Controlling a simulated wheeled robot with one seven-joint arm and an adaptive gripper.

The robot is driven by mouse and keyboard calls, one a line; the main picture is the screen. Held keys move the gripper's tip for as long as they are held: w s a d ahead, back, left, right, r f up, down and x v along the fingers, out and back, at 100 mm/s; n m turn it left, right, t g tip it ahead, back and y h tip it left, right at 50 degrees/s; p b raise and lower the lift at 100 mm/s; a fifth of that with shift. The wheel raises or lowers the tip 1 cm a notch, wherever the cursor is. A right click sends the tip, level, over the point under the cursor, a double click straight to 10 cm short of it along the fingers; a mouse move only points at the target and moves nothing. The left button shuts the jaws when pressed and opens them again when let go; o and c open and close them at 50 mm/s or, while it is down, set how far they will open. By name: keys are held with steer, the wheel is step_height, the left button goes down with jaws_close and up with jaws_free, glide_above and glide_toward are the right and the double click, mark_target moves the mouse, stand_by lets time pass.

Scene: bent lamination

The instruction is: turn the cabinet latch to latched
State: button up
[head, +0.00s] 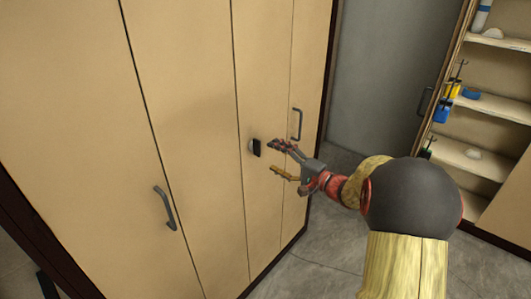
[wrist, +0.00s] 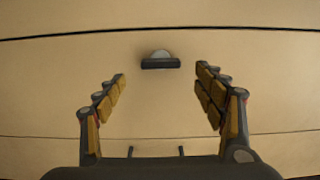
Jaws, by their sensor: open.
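The cabinet latch (head: 255,147) is a small black bar on a pale round base, mounted on a tan cabinet door (head: 190,70). In the wrist view the latch (wrist: 160,62) sits straight ahead, centred between the fingers and beyond their tips, with its bar lying across the picture. My gripper (head: 271,157) is open and empty, its fingertips just right of the latch in the head view. In the wrist view my gripper (wrist: 160,72) has its fingers spread wide on either side. The fingers appear apart from the latch.
Dark door handles stand out at the left (head: 165,207) and right (head: 297,123) of the latch. An open shelf unit (head: 490,105) with bottles and small items stands at the far right. Grey floor (head: 315,255) lies clear below the arm.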

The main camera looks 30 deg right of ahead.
steer(key=v, duration=0.5)
stand_by(0.5)
